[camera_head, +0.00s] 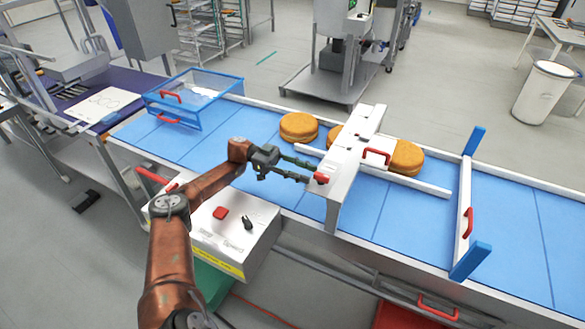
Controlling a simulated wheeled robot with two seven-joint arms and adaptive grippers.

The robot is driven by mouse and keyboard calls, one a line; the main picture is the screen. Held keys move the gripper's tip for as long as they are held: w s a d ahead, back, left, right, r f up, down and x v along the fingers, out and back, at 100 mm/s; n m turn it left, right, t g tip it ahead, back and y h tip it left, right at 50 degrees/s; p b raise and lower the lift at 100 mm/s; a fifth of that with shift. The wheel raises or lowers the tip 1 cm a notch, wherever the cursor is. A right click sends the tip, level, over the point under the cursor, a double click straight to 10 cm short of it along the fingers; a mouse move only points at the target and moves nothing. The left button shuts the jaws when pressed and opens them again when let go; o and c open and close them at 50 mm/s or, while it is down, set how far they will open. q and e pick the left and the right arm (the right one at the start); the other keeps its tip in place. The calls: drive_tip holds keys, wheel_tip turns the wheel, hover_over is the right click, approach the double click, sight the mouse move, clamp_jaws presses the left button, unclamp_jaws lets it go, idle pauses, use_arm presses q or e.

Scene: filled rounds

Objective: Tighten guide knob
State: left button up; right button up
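A red guide knob (321,178) sticks out from the near side of the white bridge frame (345,150) over the conveyor. My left gripper (311,174) points right at the knob, its two dark fingers spread apart, with the tips close beside it. I cannot tell whether a fingertip touches the knob. Nothing shows held between the fingers. White guide rails (425,187) run under the bridge along the belt. My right gripper is not in view.
Orange-brown rounds (299,127) sit on the blue belt (255,123), some partly behind the bridge. A white control box (235,240) with a red button lies below my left arm. A blue-ended gate (464,205) stands at right, a blue-framed guard (195,95) at left.

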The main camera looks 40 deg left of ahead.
use_arm(q)
drive_tip(key=v, duration=0.6)
drive_tip(key=shift+d, duration=0.1)
idle(0.4)
